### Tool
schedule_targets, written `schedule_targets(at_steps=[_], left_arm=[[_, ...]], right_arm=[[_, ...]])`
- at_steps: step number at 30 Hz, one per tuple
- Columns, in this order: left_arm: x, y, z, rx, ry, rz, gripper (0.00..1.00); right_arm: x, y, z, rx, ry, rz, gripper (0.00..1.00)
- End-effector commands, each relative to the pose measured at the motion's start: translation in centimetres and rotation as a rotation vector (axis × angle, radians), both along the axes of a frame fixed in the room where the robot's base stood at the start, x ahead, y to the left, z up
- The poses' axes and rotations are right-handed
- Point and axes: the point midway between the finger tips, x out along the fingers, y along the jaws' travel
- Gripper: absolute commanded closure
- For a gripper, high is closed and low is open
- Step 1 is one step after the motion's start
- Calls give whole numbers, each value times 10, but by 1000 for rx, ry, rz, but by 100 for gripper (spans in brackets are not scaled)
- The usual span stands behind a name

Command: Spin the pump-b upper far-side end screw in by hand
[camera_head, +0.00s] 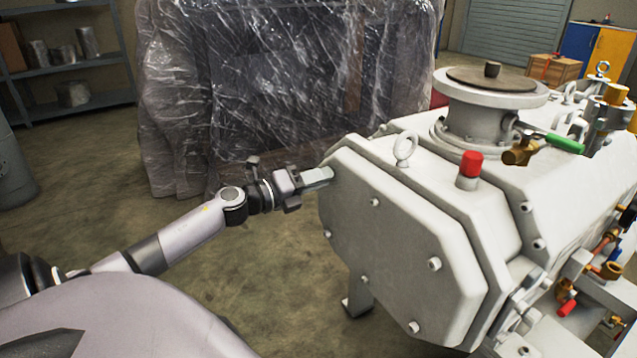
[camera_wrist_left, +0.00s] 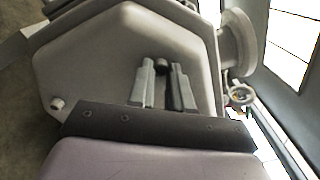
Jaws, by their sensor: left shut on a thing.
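The white pump (camera_head: 400,235) fills the right of the head view, with its flat many-sided end cover facing me. My left gripper (camera_head: 325,176) reaches the cover's upper left edge, its fingertips at the surface. In the left wrist view my left gripper (camera_wrist_left: 162,80) is shut on a dark screw head (camera_wrist_left: 162,65), one finger on each side. The cover (camera_wrist_left: 100,70) lies just beyond the tips. In the head view the fingers hide this screw, and how deep it sits cannot be told. My right gripper is in neither view.
Other cover screws (camera_head: 434,264) stand out from the end face. A lifting eye (camera_head: 405,148), a red cap (camera_head: 470,166) and a round flange (camera_head: 490,90) rise on top. A plastic-wrapped load (camera_head: 280,90) stands behind. The floor (camera_head: 270,270) left of the pump is clear.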

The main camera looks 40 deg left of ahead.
Motion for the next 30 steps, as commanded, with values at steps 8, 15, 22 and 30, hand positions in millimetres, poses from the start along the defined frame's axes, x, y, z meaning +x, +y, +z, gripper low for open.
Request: schedule_targets(at_steps=[8,15,22,30], left_arm=[[-1,0,-4,152,-39,-2,100],[-1,0,-3,212,-56,-3,100],[-1,0,-3,225,-59,-2,100],[-1,0,-3,223,-58,-3,74]], right_arm=[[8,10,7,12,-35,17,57],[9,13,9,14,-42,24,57],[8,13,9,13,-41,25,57],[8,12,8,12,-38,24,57]])
